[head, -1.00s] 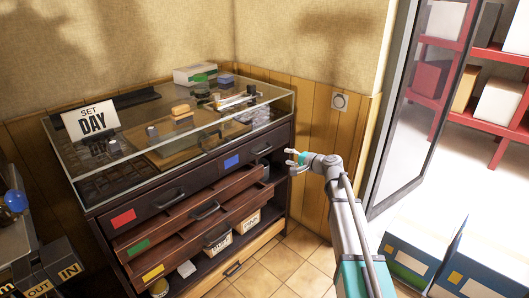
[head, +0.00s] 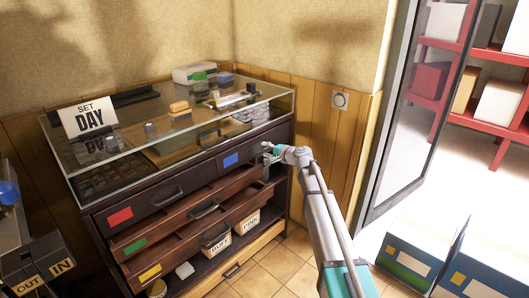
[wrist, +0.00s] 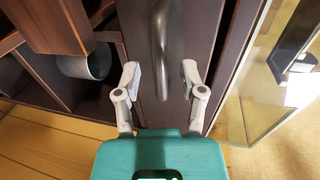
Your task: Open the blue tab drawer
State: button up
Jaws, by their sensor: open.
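The blue tab (head: 231,160) marks the right part of the cabinet's top front, and that drawer front looks flush. Its dark drawer front also shows in the wrist view (wrist: 205,30). Its dark bar handle (wrist: 166,45) runs upright in the wrist view, between the two fingers. My gripper (head: 268,153) is at the right end of this drawer front in the head view. In the wrist view my gripper (wrist: 160,76) is open, one finger on each side of the handle, with gaps showing on both sides. My gripper partly hides the handle in the head view.
The green-tab (head: 135,245) and yellow-tab (head: 150,272) drawers below stand partly out. The red-tab (head: 120,216) drawer looks shut. A glass case (head: 185,150) tops the cabinet. Boxes (head: 410,250) stand on the floor at right, beside a glass door (head: 400,130).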

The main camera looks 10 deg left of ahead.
jog(key=shift+w+a+f, duration=0.1)
jog(key=shift+w+a, duration=0.25)
jog(key=shift+a, duration=0.15)
grip_shut()
